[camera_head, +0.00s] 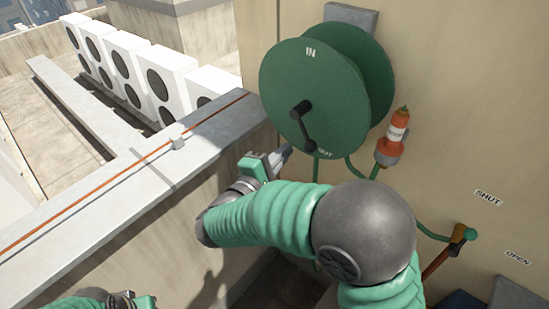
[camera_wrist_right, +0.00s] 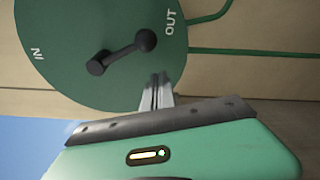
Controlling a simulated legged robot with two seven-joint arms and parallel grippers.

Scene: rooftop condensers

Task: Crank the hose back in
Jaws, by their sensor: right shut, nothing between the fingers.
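The green hose reel (camera_head: 330,80) is mounted on the wall, with IN at the top of its face and OUT at the bottom. Its dark crank (camera_head: 304,126) points down from the hub, with the knob near OUT. The crank also shows in the right wrist view (camera_wrist_right: 122,54). My right gripper (camera_head: 286,151) is shut and empty, just left of and below the knob, apart from it. Its closed fingers (camera_wrist_right: 157,90) show below the knob in the wrist view. Green hose (camera_head: 357,172) hangs under the reel. My left gripper (camera_head: 145,302) is partly cut off at the bottom edge; its fingers are unclear.
An orange nozzle (camera_head: 393,138) sits in a wall holder right of the reel. A valve lever (camera_head: 457,240) is at lower right, near SHUT (camera_head: 488,198) and OPEN (camera_head: 517,257) labels. A concrete parapet (camera_head: 140,170) runs on the left, with white condensers (camera_head: 150,80) beyond.

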